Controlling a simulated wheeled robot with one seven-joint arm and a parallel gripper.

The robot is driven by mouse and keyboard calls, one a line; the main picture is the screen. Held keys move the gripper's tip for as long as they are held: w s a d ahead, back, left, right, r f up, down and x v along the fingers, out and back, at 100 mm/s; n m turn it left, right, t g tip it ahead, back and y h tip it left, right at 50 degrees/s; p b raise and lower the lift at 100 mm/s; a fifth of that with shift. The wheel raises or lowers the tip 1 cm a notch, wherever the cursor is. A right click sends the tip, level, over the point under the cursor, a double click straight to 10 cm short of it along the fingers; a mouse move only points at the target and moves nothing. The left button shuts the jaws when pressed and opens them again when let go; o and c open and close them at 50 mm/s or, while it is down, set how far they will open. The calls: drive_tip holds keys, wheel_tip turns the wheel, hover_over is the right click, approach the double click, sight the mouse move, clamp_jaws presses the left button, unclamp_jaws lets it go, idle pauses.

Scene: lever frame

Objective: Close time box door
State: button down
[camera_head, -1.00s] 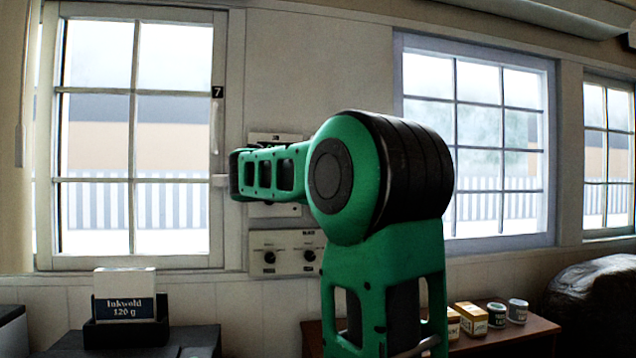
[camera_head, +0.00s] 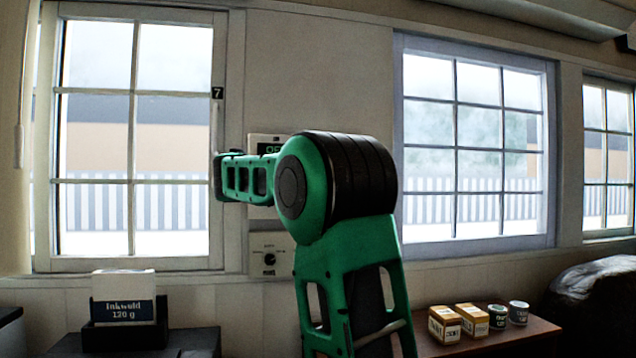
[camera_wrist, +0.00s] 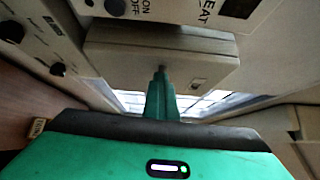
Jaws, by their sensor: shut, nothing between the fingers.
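A pale wall box (camera_head: 257,138) with a dark display hangs between the windows, mostly hidden behind my arm in the head view. In the wrist view, a beige panel (camera_wrist: 110,38) that looks like the box door stands out beside a face (camera_wrist: 180,8) with a knob, ON/OFF lettering and a display. A small latch-like mark (camera_wrist: 198,84) shows on its edge. My gripper (camera_wrist: 160,72) is shut and empty, its tips at the panel's edge; I cannot tell whether they touch it. In the head view my gripper is hidden or unclear behind the arm.
A second control box (camera_head: 268,262) with a knob is on the wall below; its knobs also show at left in the wrist view (camera_wrist: 57,69). A wooden table (camera_head: 510,338) holds several small boxes and tins. A labelled carton (camera_head: 124,283) stands in a black holder at left.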

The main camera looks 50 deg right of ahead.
drive_tip(key=shift+w+r, duration=0.25)
drive_tip(key=shift+w, duration=0.1)
drive_tip(key=w+v, duration=0.2)
drive_tip(key=v, duration=0.9)
drive_tip(key=shift+w+a+f, duration=0.35)
drive_tip(key=shift+w, duration=0.2)
